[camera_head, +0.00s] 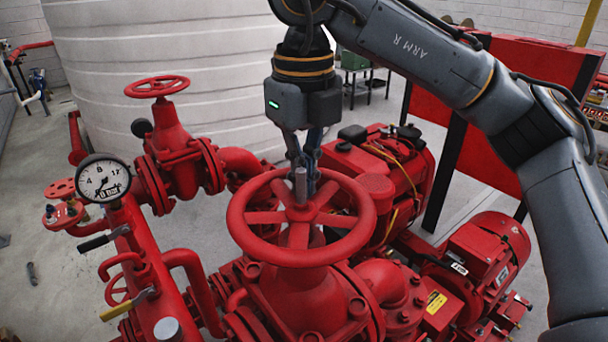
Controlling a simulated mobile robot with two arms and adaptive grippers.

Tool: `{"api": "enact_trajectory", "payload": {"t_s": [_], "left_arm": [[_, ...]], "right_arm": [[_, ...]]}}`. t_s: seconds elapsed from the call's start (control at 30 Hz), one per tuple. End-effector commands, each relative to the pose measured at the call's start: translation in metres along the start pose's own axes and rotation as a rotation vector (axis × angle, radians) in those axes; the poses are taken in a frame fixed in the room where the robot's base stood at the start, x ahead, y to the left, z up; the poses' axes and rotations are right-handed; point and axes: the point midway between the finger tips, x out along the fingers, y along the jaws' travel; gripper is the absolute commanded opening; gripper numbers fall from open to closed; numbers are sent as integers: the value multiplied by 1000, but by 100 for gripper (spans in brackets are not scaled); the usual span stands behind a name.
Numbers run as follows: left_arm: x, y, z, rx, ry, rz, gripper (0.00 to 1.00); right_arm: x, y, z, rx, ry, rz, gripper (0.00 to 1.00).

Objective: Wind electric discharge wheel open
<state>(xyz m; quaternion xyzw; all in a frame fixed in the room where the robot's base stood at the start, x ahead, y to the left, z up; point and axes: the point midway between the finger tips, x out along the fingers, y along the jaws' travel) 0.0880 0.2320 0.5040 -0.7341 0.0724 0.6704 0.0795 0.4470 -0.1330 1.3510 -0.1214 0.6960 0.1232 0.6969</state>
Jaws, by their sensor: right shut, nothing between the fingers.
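A large red handwheel (247,226) with several spokes sits on top of a red valve body in the middle of the head view. A metal stem stands up at its hub. My right gripper (310,188) points down at the wheel from above, just behind the stem. Its fingers are shut with nothing between them and overlap the wheel's far side in the picture. I cannot tell whether they touch a spoke or the rim. A smaller red handwheel (157,87) tops another valve to the upper left. My left gripper is not in view.
A pressure gauge (103,179) stands on the red pipe at left, near a yellow-handled lever (127,304). Red motors (478,262) stand at right. A large white tank (190,50) fills the back, and a red panel (490,130) stands at right.

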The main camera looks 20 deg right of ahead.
Motion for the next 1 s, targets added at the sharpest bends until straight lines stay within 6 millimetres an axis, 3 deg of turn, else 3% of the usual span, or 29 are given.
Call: {"api": "enact_trajectory", "payload": {"t_s": [0.7,1.0], "left_arm": [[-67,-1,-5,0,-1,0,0],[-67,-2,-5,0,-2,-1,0]], "right_arm": [[-75,0,0,0,1,-1,0],[-75,0,0,-1,1,-1,0]]}}
